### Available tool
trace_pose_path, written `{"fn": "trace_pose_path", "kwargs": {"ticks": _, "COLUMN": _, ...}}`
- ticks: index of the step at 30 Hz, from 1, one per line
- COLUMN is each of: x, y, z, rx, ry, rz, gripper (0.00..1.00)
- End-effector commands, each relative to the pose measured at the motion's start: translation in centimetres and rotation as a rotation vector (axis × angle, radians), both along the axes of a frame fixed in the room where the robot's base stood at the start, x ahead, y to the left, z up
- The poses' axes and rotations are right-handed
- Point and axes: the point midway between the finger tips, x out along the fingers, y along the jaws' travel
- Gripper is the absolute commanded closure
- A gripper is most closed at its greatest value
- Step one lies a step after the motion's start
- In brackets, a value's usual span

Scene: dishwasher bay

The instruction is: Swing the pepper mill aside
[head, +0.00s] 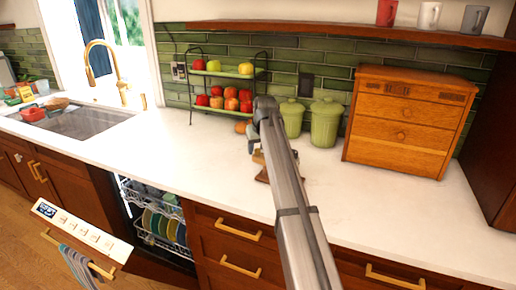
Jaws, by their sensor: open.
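A small brown wooden object (259,158), which looks like the pepper mill, stands on the white counter, mostly hidden behind my arm. Only its left side and a wider brown part low down show. My gripper (252,146) is at the far end of my arm, pointing down just above or beside this object. The fingers are small and dark here; they are open. I cannot tell whether they touch the wood or are around it.
A two-tier rack (230,88) of apples stands behind, left of my gripper. Green lidded canisters (325,122) and a wooden drawer box (408,120) stand to the right. The white counter (180,145) is clear in front. The dishwasher (82,231) is open below left.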

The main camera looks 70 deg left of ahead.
Motion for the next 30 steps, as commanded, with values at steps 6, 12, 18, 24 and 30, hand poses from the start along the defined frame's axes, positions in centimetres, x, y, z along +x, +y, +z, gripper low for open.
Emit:
{"fn": "trace_pose_path", "kwargs": {"ticks": 6, "x": 0.01, "y": -0.02, "z": 0.01, "rx": 0.0, "ry": 0.0, "rz": 0.0, "gripper": 0.69}}
{"fn": "trace_pose_path", "kwargs": {"ticks": 12, "x": 0.01, "y": -0.02, "z": 0.02, "rx": 0.0, "ry": 0.0, "rz": 0.0, "gripper": 0.88}}
{"fn": "trace_pose_path", "kwargs": {"ticks": 18, "x": 0.01, "y": -0.02, "z": 0.02, "rx": 0.0, "ry": 0.0, "rz": 0.0, "gripper": 1.0}}
{"fn": "trace_pose_path", "kwargs": {"ticks": 24, "x": 0.01, "y": -0.02, "z": 0.02, "rx": 0.0, "ry": 0.0, "rz": 0.0, "gripper": 1.0}}
{"fn": "trace_pose_path", "kwargs": {"ticks": 30, "x": 0.0, "y": -0.05, "z": 0.02, "rx": 0.0, "ry": 0.0, "rz": 0.005, "gripper": 1.0}}
